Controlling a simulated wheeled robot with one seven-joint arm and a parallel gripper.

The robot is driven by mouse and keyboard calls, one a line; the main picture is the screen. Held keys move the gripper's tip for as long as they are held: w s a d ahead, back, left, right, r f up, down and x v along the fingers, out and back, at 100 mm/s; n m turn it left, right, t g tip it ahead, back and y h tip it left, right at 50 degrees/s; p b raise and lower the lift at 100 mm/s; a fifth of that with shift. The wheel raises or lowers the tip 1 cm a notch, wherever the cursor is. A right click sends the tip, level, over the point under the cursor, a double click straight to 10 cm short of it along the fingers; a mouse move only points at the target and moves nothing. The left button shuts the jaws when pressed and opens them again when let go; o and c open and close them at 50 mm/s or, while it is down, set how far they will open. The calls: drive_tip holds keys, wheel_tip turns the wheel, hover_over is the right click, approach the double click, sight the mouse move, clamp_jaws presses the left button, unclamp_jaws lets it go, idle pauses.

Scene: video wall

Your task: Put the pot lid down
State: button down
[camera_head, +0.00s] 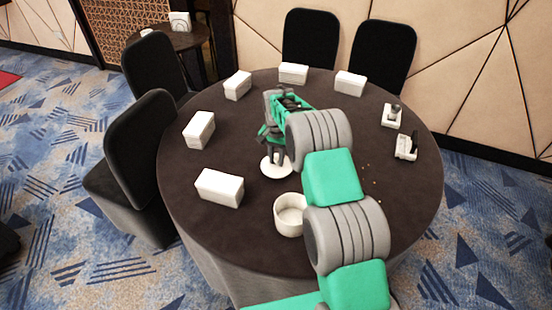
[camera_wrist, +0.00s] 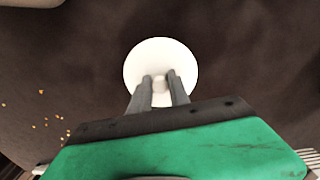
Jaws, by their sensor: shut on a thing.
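The pot lid is a round white disc (camera_head: 277,168) with a small knob, seen in the head view near the middle of the dark round table (camera_head: 250,225). In the wrist view the lid (camera_wrist: 160,55) lies flat below the fingers. My gripper (camera_wrist: 161,82) is shut on the lid's knob, with one finger on each side. In the head view my gripper (camera_head: 277,150) points down over the lid. I cannot tell whether the lid touches the tabletop. An open white pot (camera_head: 290,214) stands just in front of the lid, partly beside my arm.
White box-like stacks (camera_head: 220,187) stand around the table's left and far edge. Two small white holders with dark items (camera_head: 405,147) stand at the right. Small crumbs (camera_head: 368,181) lie right of my arm. Black chairs (camera_head: 137,135) ring the left and back. Bare cloth surrounds the lid.

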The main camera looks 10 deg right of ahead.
sight(276, 159)
drive_tip(key=shift+f, duration=0.55)
drive_tip(key=c, duration=1.2)
unclamp_jaws()
drive_tip(key=shift+c, duration=0.2)
drive_tip(key=shift+r, duration=0.1)
wheel_tip(276, 159, up, 12)
drive_tip(key=b, duration=0.2)
drive_tip(key=s+r+n+t, duration=0.1)
drive_tip(key=s+r+n, duration=0.1)
drive_tip(key=s+r, duration=0.65)
drive_tip(key=s+f+n+t, duration=0.1)
drive_tip(key=s+n, duration=0.4)
drive_tip(key=s, duration=1.8)
drive_tip(key=shift+s+a+f+t, duration=0.15)
drive_tip(key=shift+s+a+t, duration=0.2)
drive_tip(key=shift+t, duration=0.45)
drive_tip(key=shift+d, duration=0.1)
